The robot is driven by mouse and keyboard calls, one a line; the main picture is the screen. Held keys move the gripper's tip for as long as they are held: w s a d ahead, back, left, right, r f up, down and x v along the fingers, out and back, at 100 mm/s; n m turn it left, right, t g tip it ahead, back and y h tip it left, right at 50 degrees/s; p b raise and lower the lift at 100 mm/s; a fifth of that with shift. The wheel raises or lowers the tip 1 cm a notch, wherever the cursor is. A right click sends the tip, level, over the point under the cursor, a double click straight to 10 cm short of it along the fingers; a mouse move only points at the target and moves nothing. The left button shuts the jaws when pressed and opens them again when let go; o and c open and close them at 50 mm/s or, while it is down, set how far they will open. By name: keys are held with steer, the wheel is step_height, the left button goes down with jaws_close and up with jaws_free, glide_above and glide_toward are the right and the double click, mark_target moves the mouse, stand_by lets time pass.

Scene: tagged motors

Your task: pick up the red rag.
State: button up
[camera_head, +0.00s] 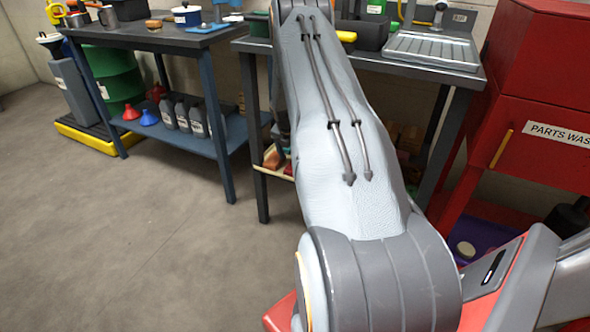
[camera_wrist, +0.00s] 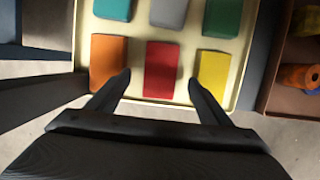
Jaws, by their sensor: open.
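The red rag (camera_wrist: 161,70) is a folded block in the front row of a cream tray (camera_wrist: 160,109), seen in the wrist view. An orange rag (camera_wrist: 107,62) lies to its left and a yellow rag (camera_wrist: 213,76) to its right. My gripper (camera_wrist: 159,77) is open, with one fingertip on each side of the red rag in the picture. I cannot tell how high the fingertips are above it.
Behind the red rag lie a grey rag (camera_wrist: 168,12), a teal rag (camera_wrist: 112,9) and a green rag (camera_wrist: 222,17). A brown bin (camera_wrist: 287,88) stands to the right. In the head view, a red cabinet (camera_head: 545,110) stands right; the floor at left is clear.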

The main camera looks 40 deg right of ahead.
steer(key=b+x, duration=0.1)
steer(key=x, duration=0.3)
steer(key=shift+d+f, duration=0.2)
steer(key=c, duration=1.1)
step_height(320, 180, up, 10)
steer(key=shift+r+p, duration=0.1)
steer(key=shift+p, duration=0.8)
steer(key=shift+c, duration=0.2)
steer(key=o, duration=0.4)
steer(key=shift+c, duration=1.4)
